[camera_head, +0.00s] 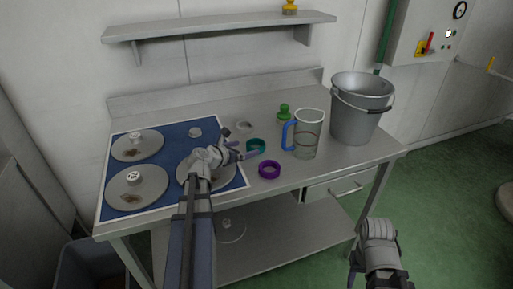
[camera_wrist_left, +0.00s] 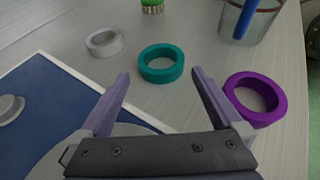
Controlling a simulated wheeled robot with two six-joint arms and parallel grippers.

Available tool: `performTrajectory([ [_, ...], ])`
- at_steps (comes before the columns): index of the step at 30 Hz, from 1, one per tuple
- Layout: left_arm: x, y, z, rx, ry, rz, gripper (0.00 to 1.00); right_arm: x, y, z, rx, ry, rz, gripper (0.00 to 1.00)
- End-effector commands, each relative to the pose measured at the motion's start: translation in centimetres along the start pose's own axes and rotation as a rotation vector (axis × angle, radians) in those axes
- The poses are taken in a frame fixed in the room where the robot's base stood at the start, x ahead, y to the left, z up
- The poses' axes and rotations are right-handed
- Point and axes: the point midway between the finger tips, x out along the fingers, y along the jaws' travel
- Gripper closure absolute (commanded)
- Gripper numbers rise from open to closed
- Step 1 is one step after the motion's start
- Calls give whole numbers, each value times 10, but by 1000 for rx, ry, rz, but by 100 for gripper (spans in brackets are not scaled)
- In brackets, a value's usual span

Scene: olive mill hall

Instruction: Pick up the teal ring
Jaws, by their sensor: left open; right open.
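The teal ring (camera_head: 256,146) lies flat on the metal table, right of the blue mat. In the left wrist view the teal ring (camera_wrist_left: 161,63) sits just beyond my left fingertips, centred between them and apart from both. My left gripper (camera_head: 241,147) is open and empty, low over the mat's right edge; its two fingers (camera_wrist_left: 160,80) are spread in the left wrist view. My right gripper (camera_head: 354,275) is in front of the table at the lower right, away from the ring; its fingers are barely visible.
A purple ring (camera_head: 269,170) lies close to the right finger. A grey-white ring (camera_head: 244,126), a green object (camera_head: 284,113), a clear jug with blue handle (camera_head: 307,135) and a metal bucket (camera_head: 356,108) stand beyond. The blue mat (camera_head: 176,137) holds several round discs.

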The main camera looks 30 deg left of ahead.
Motion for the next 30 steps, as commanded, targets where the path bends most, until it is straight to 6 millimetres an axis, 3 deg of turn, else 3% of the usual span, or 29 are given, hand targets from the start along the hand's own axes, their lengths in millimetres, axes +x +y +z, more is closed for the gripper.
performTrajectory([
  [3, 13, 0, -1, 2, 1, -1, 0, 6, 0, 0, 0, 0, 0, 51],
  [11, 23, 0, 1, 2, 1, -1, 0, 8, -1, -1, 0, 0, 0, 51],
  [20, 64, -1, 4, 2, 1, -2, 0, 20, -2, -1, 0, 0, 0, 51],
  [27, 65, -2, 5, 2, 1, -1, 0, 19, -2, -1, 0, 0, 0, 51],
  [30, 64, -2, 5, 2, 1, -1, 11, 19, -2, -1, 0, 0, 0, 51],
])
